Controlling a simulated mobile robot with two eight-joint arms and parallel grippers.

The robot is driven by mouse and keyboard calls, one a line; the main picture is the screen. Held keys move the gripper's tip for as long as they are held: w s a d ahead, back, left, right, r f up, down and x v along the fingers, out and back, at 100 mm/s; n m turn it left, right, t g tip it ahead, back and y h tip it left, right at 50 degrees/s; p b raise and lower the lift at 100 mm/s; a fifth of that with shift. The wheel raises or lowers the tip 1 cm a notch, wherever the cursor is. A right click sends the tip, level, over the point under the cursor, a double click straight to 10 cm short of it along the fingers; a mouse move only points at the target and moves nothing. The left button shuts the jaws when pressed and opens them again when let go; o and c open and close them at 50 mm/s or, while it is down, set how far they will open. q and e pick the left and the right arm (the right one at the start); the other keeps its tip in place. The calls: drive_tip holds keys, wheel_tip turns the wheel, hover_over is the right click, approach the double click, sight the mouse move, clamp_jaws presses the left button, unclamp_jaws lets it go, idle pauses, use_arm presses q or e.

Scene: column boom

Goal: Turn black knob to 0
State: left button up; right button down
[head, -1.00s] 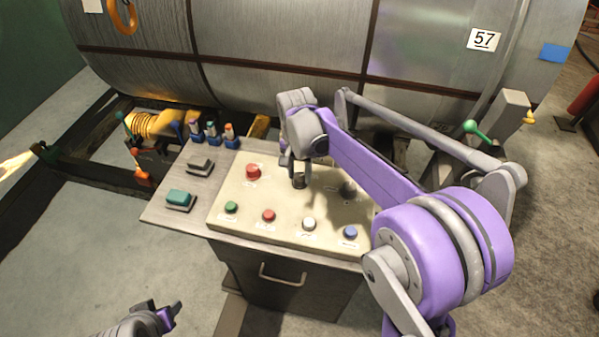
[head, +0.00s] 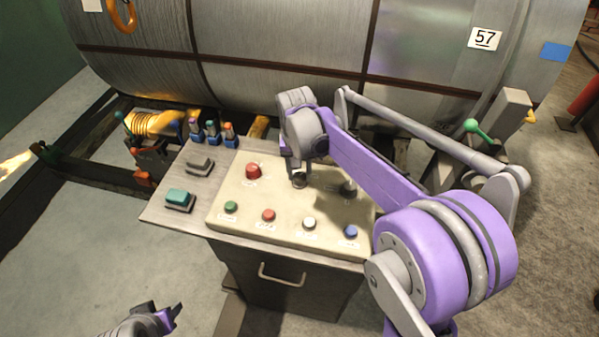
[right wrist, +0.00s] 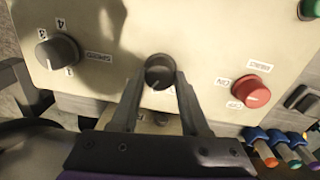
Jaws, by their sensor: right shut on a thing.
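The black knob (head: 299,182) stands on the cream control panel (head: 240,190). In the right wrist view the knob (right wrist: 160,72) lies between the fingertips of my right gripper (right wrist: 159,80), which is shut on it. In the head view the right gripper (head: 297,168) comes down on the knob from above. A pointer mark shows on the knob's face, but its setting is not readable. A second dark knob (right wrist: 57,52), labelled SPEED with numbers, sits beside it, shaded in the head view. My left gripper (head: 166,314) is open and empty at the bottom left, away from the panel.
A red button (head: 253,171) is left of the knob. Green (head: 231,207), red (head: 268,215), white (head: 309,223) and blue (head: 350,231) buttons line the panel's front. A teal block (head: 180,199) and grey block (head: 200,164) lie on the metal desk. A large metal cylinder (head: 280,60) stands behind.

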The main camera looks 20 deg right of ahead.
sight(298, 176)
drive_tip(key=n, duration=0.5)
idle(0.5)
drive_tip(key=shift+c, duration=2)
unclamp_jaws()
drive_tip(key=shift+r, duration=0.15)
wheel_tip(298, 176, up, 11)
drive_tip(key=shift+a+f, duration=0.2)
drive_tip(key=shift+a, duration=0.05)
